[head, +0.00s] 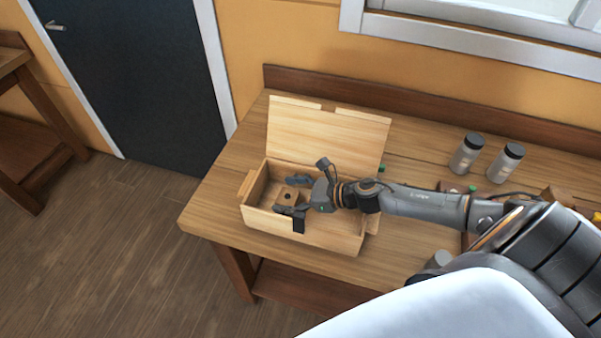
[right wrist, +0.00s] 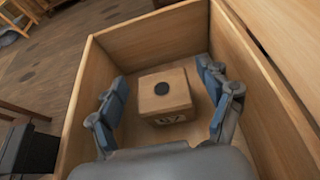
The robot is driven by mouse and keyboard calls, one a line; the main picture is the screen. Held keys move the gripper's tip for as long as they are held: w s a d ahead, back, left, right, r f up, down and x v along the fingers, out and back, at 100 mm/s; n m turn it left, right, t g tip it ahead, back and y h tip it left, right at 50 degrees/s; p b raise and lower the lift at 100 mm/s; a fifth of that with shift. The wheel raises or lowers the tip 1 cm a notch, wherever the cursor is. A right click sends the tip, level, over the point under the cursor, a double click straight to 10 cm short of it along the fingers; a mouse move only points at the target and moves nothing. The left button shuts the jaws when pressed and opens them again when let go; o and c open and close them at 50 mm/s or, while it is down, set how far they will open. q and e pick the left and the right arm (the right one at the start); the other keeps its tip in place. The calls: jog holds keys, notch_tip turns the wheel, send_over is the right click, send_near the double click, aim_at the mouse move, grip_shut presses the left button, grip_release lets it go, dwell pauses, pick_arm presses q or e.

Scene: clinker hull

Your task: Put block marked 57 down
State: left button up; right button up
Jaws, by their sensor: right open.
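A small wooden block (head: 288,195) with a dark round spot on top sits inside an open wooden box (head: 330,238) on the workbench. In the right wrist view the block (right wrist: 165,92) rests upright on the box floor, with dark marks on its near face that I cannot read surely. My right gripper (head: 294,194) reaches into the box. In the right wrist view its blue-padded fingers (right wrist: 162,82) are open, one on each side of the block, with gaps between. My left gripper is not in view.
The box's lid (head: 328,132) stands raised at the back. Two grey jars with black caps, the nearer-left one (head: 466,155) and another (head: 505,163), stand to the right on the workbench (head: 222,195). The bench's left end is clear.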

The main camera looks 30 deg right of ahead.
jog(key=shift+r+p, duration=0.45)
jog(key=shift+r, duration=0.2)
jog(key=shift+s+d+b, duration=0.75)
jog(key=shift+s+d, duration=0.05)
jog(key=shift+s, duration=0.2)
jog(key=b+v, duration=0.1)
jog(key=v, duration=0.8)
jog(key=shift+r, duration=0.45)
jog(key=shift+d, duration=0.1)
jog(key=shift+r, duration=0.1)
